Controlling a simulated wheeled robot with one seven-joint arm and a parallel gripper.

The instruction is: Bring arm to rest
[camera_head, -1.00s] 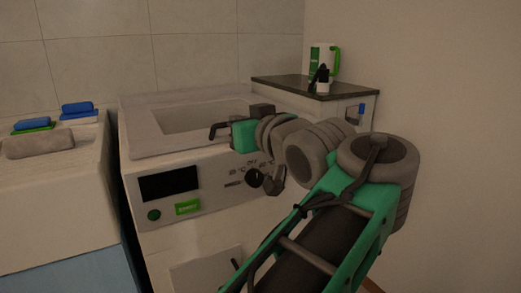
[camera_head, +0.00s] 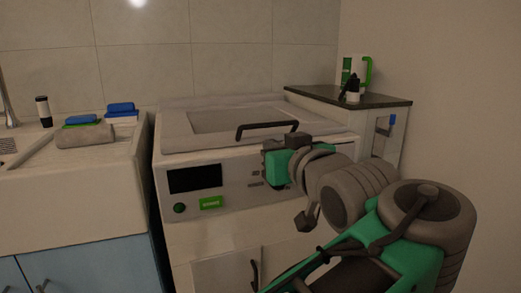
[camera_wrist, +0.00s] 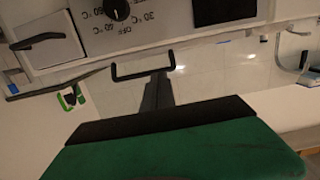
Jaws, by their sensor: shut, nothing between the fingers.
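My gripper (camera_head: 297,141) is at the end of my green and grey arm, in front of the white appliance in the head view. Its green body hides part of the control panel, and its fingers are small and dark there. In the wrist view, my gripper (camera_wrist: 158,92) shows as a narrow dark shape beyond the green body, with its fingers together and nothing between them. The arm is bent, with its elbow at the lower right of the head view. The appliance's black lid handle (camera_head: 265,126) is close beside the gripper in the picture; I cannot tell the gap.
The white appliance (camera_head: 185,147) has its lid down. A dark-topped cabinet (camera_head: 345,97) at right holds a green-and-white container (camera_head: 346,72) and a small bottle. A wall stands at right.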

